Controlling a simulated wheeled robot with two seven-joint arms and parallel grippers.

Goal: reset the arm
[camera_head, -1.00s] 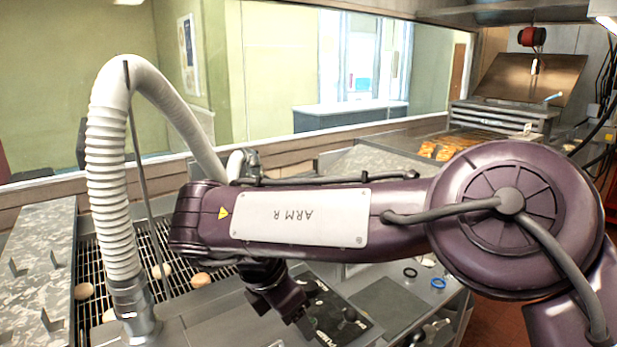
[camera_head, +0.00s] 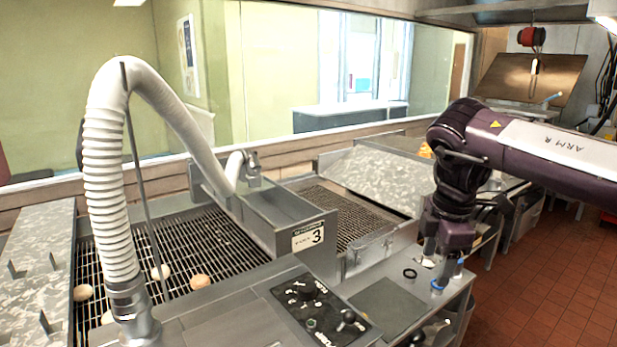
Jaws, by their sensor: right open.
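My right arm (camera_head: 555,148), purple with a white "ARM R" plate, comes in from the right side. Its gripper (camera_head: 443,262) points down with its fingers apart and nothing seen between them. It hangs over the right end of the steel counter, in front of the machine. A blue ring (camera_head: 438,285) and a black ring (camera_head: 410,274) lie on the counter near the fingertips in the picture. I cannot tell how high the fingers are above them. My left gripper is out of view.
A white ribbed hose (camera_head: 108,185) arches over a wire conveyor (camera_head: 215,248) carrying several round dough pieces. A steel trough (camera_head: 285,215) marked 3 and a control panel (camera_head: 318,305) stand at the middle. Red tiled floor (camera_head: 545,275) is open at right.

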